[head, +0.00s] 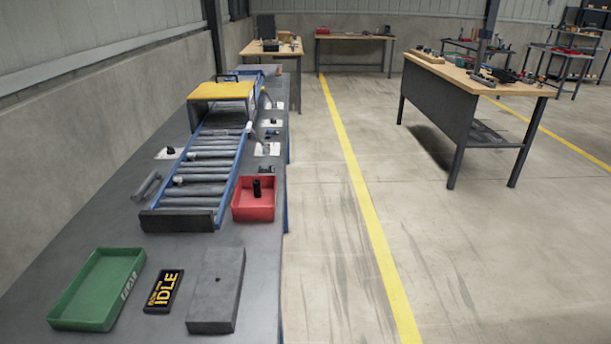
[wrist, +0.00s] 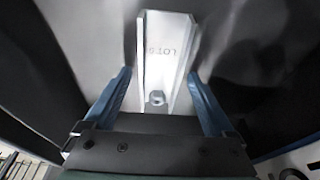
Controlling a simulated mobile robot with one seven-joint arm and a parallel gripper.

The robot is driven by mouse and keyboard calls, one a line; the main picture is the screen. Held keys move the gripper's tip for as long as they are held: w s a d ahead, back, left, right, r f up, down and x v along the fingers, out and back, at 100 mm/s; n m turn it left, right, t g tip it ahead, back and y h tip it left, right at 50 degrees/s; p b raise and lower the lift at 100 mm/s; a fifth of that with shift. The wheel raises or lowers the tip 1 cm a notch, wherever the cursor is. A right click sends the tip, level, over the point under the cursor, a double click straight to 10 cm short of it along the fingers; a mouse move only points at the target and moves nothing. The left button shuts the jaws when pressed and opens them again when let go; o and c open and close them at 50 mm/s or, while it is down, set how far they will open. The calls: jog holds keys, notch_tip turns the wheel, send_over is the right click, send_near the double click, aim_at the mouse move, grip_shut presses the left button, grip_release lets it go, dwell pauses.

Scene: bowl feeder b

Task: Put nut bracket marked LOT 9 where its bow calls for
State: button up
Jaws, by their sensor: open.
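The nut bracket (wrist: 168,62), a pale metal channel with raised side walls, shows in the wrist view. It carries stamped letters that read LOT and a last character too blurred to be sure of. A small nut (wrist: 157,97) sits near its lower end. My gripper (wrist: 158,78) is open, with one blue finger on each side of the bracket's lower part and visible gaps on both sides. Any bow in the bracket cannot be judged from here. In the head view I cannot pick out the bracket or my gripper.
On the grey bench stand a green tray (head: 66,307), an IDLE sign (head: 164,291), a grey block with a hole (head: 217,304) and a red bin (head: 240,213) holding a dark part (head: 257,189). A roller conveyor (head: 208,162) runs behind. White cards with small parts lie beside it.

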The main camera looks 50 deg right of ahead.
jog(key=shift+r, duration=0.1)
jog(key=shift+r, duration=0.25)
jog(key=shift+s+a+r, duration=0.1)
jog(key=shift+a+r, duration=0.05)
jog(key=shift+r, duration=0.4)
jog(key=s+a, duration=0.2)
jog(key=a, duration=0.1)
jog(key=s+a, duration=0.5)
jog(key=a, duration=0.1)
jog(key=shift+s+a+f+p, duration=0.1)
jog(key=shift+s+f+p, duration=0.05)
jog(key=shift+s+p, duration=0.25)
